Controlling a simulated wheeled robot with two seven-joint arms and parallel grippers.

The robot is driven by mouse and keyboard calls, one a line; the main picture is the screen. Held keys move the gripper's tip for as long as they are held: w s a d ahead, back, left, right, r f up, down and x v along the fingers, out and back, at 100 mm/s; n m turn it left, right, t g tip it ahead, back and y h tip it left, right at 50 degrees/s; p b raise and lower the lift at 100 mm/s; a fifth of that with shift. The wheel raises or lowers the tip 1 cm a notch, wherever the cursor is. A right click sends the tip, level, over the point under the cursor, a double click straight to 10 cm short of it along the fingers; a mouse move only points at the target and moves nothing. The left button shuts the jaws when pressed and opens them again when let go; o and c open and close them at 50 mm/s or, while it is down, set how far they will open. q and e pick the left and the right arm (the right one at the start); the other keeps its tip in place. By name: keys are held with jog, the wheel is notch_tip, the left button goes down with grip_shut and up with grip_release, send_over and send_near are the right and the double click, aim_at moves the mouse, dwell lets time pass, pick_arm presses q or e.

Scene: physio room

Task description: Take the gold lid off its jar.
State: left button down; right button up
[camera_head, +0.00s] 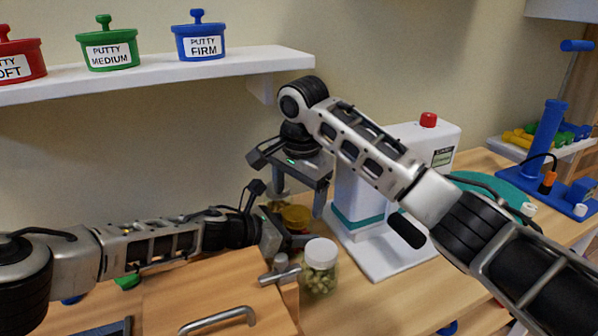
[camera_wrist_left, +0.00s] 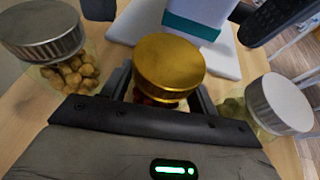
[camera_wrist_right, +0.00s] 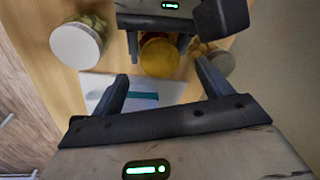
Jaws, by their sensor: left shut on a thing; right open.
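The gold lid (camera_head: 296,215) sits on its jar in the head view. It shows in the left wrist view (camera_wrist_left: 168,67), with a little of the reddish jar (camera_wrist_left: 155,99) beneath it, and in the right wrist view (camera_wrist_right: 159,58). My left gripper (camera_head: 284,236) is shut on the jar from the side, its fingers on either side below the lid. My right gripper (camera_head: 298,195) is open and empty, pointing down above the lid. In the right wrist view the lid lies between and beyond its fingers (camera_wrist_right: 160,78), apart from them.
A jar of green things with a pale lid (camera_head: 320,253) stands close on one side; a jar of tan pieces with a silver lid (camera_wrist_left: 45,35) stands on the other. A white machine (camera_head: 365,190) is behind right. A shelf with putty pots (camera_head: 200,40) hangs above.

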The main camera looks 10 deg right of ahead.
aim_at(297, 213)
jog(key=shift+w+f, duration=0.2)
jog(key=shift+f, duration=0.7)
jog(key=shift+w+f, duration=0.15)
jog(key=shift+f, duration=0.75)
jog(key=c, duration=1.2)
jog(key=n+y, duration=0.1)
jog(key=n, duration=0.5)
jog(key=shift+d, duration=0.1)
jog(key=shift+c, duration=0.2)
jog(key=n, duration=0.4)
jog(key=shift+r+g+y, duration=0.1)
jog(key=shift+g+y, duration=0.2)
jog(key=shift+g, duration=0.1)
jog(key=n, duration=0.3)
jog(key=shift+w+n+g, duration=0.1)
jog(key=shift+n+g, duration=0.2)
jog(key=shift+n, duration=0.1)
